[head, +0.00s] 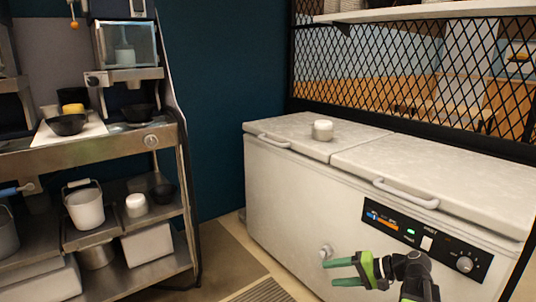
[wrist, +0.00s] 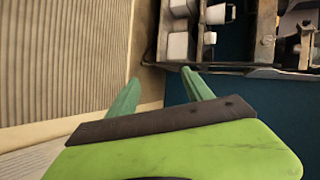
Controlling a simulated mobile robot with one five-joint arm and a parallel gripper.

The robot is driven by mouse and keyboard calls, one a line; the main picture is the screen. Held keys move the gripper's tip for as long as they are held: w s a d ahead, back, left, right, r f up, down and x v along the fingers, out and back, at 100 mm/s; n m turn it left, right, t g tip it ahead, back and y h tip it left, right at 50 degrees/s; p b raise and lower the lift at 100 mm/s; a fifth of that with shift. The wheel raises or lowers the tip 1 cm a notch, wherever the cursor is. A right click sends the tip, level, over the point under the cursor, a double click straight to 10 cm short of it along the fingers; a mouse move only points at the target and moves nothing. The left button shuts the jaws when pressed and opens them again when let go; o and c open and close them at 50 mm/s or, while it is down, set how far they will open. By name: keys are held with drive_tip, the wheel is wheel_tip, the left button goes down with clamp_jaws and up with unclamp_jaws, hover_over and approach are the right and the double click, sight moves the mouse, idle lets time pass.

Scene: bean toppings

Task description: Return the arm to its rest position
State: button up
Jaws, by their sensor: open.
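My gripper (head: 342,271) shows at the bottom right in the head view, its two green fingers pointing left in front of the white chest freezer (head: 290,195). The fingers are apart with nothing between them. In the wrist view my gripper (wrist: 160,85) shows as two green fingers spread in a V beyond a dark bar and a bright green body. No object is held. Part of my dark arm shows behind the fingers in the head view.
A small white container (head: 323,130) stands on the freezer lid. A metal shelf unit (head: 160,140) on the left holds bowls, a white bucket (head: 85,207) and bins. A striped mat (head: 262,291) lies on the floor between them. A black mesh partition (head: 400,70) stands behind the freezer.

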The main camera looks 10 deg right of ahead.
drive_tip(key=s+a+f+n+g+h, duration=0.35)
drive_tip(key=a+f, duration=0.25)
drive_tip(key=a, duration=0.3)
drive_tip(key=s+a+f+n+g+h, duration=0.2)
drive_tip(key=a+f+g+h, duration=0.15)
drive_tip(key=a+f, duration=0.45)
drive_tip(key=d+r+h+p, duration=0.3)
drive_tip(key=d+r+h, duration=0.1)
drive_tip(key=d, duration=0.2)
wheel_tip(320, 180, up, 31)
drive_tip(key=p, duration=3.1)
drive_tip(key=shift+s+t, duration=0.3)
drive_tip(key=shift+s, duration=0.05)
drive_tip(key=shift+m, duration=0.25)
